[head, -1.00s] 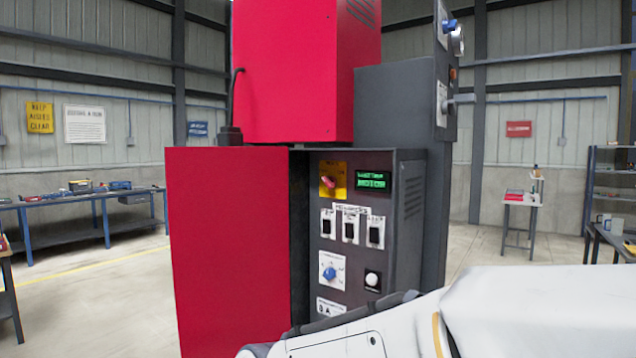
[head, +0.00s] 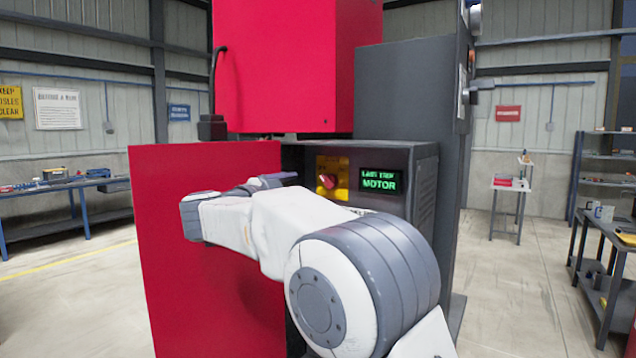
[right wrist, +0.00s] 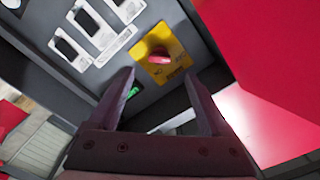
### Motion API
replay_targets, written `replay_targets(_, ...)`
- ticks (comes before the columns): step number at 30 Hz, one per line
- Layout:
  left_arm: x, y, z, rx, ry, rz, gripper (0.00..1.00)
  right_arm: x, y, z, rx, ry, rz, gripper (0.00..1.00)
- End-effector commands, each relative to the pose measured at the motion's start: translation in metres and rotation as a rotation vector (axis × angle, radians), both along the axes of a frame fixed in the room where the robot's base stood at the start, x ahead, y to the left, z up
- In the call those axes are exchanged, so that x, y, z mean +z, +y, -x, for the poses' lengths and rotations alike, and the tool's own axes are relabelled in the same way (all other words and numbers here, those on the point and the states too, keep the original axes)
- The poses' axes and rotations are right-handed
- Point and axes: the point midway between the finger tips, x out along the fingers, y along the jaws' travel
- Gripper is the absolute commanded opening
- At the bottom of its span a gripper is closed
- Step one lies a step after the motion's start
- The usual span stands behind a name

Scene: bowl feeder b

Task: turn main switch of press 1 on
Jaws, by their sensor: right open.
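The main switch (head: 328,181) is a red knob on a yellow plate, at the top left of the control panel inside the open cabinet. In the right wrist view the red knob (right wrist: 159,58) lies ahead of the fingertips, roughly midway between them and apart from both. My right gripper (right wrist: 158,78) is open and empty, facing the panel. In the head view my right arm covers the lower panel, and the gripper shows only partly, left of the switch. My left gripper is not in view.
A green-lit display (head: 380,181) reading "LAST TRIP MOTOR" sits right of the switch. The red cabinet door (head: 170,290) stands open at the left, behind my arm. Several white-framed black switches (right wrist: 66,48) are beside the yellow plate.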

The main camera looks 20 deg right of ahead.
Motion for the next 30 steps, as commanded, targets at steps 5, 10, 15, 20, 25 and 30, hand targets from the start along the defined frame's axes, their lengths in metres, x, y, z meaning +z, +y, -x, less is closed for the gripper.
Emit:
replay_targets(5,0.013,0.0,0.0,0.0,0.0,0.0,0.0,0.003,-0.031,-0.021,-0.005,0.0,0.001,0.82)
replay_targets(10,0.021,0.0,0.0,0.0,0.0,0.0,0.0,0.002,-0.054,-0.039,-0.004,0.0,0.001,0.82)
replay_targets(15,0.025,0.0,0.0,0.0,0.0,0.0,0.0,0.002,-0.067,-0.049,-0.002,-0.001,0.002,0.82)
replay_targets(20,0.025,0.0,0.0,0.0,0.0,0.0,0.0,0.001,-0.07,-0.052,0.001,-0.001,0.002,0.82)
replay_targets(25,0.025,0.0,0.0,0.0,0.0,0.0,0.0,0.001,-0.069,-0.052,0.001,-0.001,0.002,0.82)
replay_targets(30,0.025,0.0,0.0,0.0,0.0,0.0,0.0,0.001,-0.069,-0.052,0.001,-0.001,0.002,0.24)
